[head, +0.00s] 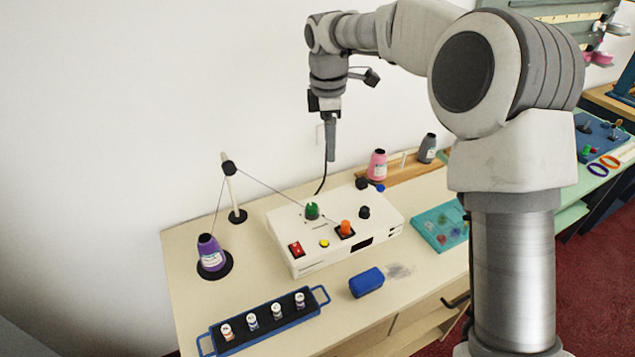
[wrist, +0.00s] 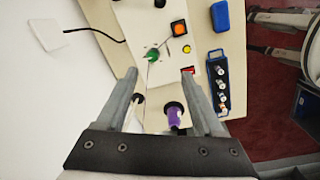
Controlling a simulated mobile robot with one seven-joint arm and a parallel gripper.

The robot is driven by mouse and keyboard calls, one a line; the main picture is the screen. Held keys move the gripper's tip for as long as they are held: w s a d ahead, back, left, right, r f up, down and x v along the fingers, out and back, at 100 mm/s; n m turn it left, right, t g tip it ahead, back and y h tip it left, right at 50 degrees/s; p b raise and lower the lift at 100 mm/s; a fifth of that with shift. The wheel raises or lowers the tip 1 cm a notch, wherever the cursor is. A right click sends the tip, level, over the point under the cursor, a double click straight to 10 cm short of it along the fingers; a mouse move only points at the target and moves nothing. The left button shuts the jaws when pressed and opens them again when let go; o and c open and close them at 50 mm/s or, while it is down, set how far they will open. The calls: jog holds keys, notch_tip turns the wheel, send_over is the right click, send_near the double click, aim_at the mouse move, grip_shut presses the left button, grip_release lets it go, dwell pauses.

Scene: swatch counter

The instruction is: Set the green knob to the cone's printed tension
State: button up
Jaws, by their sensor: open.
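The green knob (head: 312,211) stands on top of a white control box (head: 285,237); it also shows in the wrist view (wrist: 152,55). A purple cone (head: 209,252) with a white label stands on a black base at the left of the counter; its print is too small to read. The cone also shows in the wrist view (wrist: 173,116), between my fingers. My gripper (head: 331,155) hangs above and behind the box, pointing down. In the wrist view my gripper (wrist: 162,78) has its fingers wide apart with nothing held, high above the counter.
An orange knob (head: 346,228), a red switch (head: 295,249) and a yellow button (head: 324,243) share the box top. A thread guide post (head: 231,189) stands behind the cone. A blue tray (head: 268,327) of small spools and a blue block (head: 366,282) lie in front.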

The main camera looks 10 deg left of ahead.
aim_at(312, 206)
jog(key=w+a+f+n+g+p, duration=0.1)
jog(key=w+a+f+n, duration=0.2)
jog(key=a+f, duration=0.2)
notch_tip(312, 206, down, 18)
jog(key=shift+d+r+p, duration=0.1)
jog(key=shift+r+p, duration=0.15)
jog(key=shift+p, duration=1)
grip_shut()
